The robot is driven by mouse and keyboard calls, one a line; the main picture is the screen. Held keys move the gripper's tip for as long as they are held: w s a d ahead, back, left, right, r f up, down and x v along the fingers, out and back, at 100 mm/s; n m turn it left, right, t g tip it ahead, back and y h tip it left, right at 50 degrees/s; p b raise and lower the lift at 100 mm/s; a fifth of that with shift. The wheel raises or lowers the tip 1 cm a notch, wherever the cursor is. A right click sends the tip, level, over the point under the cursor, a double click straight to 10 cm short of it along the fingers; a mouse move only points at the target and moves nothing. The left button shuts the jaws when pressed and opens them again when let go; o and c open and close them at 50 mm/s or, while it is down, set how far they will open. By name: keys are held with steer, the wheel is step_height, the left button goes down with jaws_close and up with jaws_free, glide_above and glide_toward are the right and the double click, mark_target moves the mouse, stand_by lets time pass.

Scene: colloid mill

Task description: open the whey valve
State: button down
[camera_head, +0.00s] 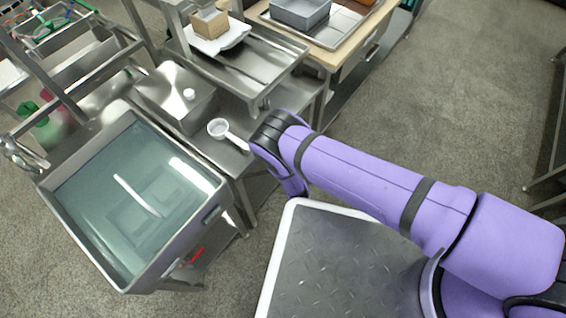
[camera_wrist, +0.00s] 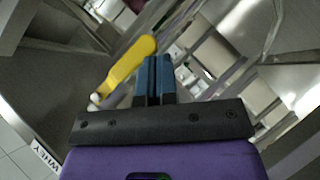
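A yellow lever handle (camera_wrist: 128,64) shows in the wrist view, slanting just left of my gripper's fingers; a small white knob (camera_wrist: 95,99) is at its lower left. I take it for the whey valve's handle, since a label reading WHEY (camera_wrist: 44,158) is at lower left. My gripper (camera_wrist: 155,66) has its two blue fingers close together with nothing seen between them. The fingers are beside the handle; I cannot tell whether they touch it. In the head view my purple arm hides the gripper, and the valve is not seen there.
A steel basin (camera_head: 205,218) of bluish liquid stands at left. A steel table beside it bears a steel box (camera_head: 170,95) and a white round-ended ladle (camera_head: 218,128). A shelf with a small tan box (camera_head: 209,23) stands behind.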

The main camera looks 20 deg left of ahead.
steer(key=shift+w+d+f, duration=0.15)
steer(key=shift+w, duration=0.2)
steer(key=shift+w+d, duration=0.1)
steer(key=shift+w, duration=0.05)
stand_by(0.4)
